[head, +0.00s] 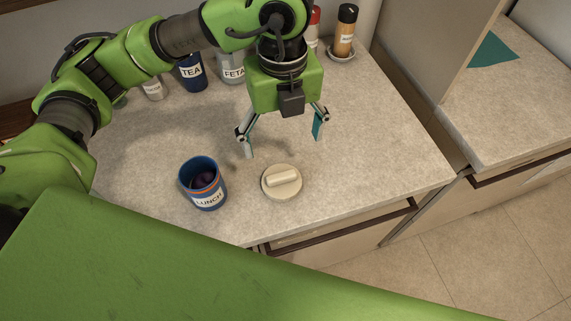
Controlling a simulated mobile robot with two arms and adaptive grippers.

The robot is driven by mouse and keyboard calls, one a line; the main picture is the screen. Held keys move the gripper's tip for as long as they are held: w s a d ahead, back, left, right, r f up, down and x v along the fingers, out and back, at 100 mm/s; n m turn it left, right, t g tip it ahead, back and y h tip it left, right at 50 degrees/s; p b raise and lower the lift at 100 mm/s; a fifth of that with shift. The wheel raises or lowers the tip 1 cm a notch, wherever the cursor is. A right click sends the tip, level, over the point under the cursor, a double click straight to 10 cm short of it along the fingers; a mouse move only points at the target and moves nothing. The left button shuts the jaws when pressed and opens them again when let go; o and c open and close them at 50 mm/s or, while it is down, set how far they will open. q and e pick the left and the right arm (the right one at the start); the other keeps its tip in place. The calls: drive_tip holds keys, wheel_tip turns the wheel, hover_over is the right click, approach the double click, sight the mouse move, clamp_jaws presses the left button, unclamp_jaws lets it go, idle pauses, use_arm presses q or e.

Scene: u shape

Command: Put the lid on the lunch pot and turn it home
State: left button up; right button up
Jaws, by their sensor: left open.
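The lunch pot (207,188) is a blue cylinder with an orange band and a label reading LUNCH. It stands upright and open on the counter, with something dark inside. The lid (282,183) is a cream disc with a raised bar handle. It lies on the counter to the right of the pot, apart from it. My left gripper (283,146) is open and empty, pointing down above and behind the lid, with its two fingers spread wide. My right gripper is not in view.
Behind stand a blue TEA canister (192,72), a FETA jar (231,68), and a spice bottle (345,32) on a small dish. The counter (390,130) is clear right of the lid. Its front edge is close to the lid. A teal cloth (492,50) lies on the right counter.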

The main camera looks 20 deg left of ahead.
use_arm(q)
drive_tip(key=p, duration=0.2)
hover_over(281, 174)
drive_tip(key=f, duration=0.7)
drive_tip(key=shift+d+f, duration=0.25)
drive_tip(key=shift+f, duration=0.15)
drive_tip(key=shift+w+f, duration=0.1)
drive_tip(key=shift+f, duration=0.5)
drive_tip(key=f, duration=0.1)
drive_tip(key=f+p, duration=0.1)
drive_tip(key=f, duration=0.1)
drive_tip(key=f+p, duration=0.1)
drive_tip(key=shift+a+f, duration=0.25)
drive_tip(key=shift+f, duration=0.15)
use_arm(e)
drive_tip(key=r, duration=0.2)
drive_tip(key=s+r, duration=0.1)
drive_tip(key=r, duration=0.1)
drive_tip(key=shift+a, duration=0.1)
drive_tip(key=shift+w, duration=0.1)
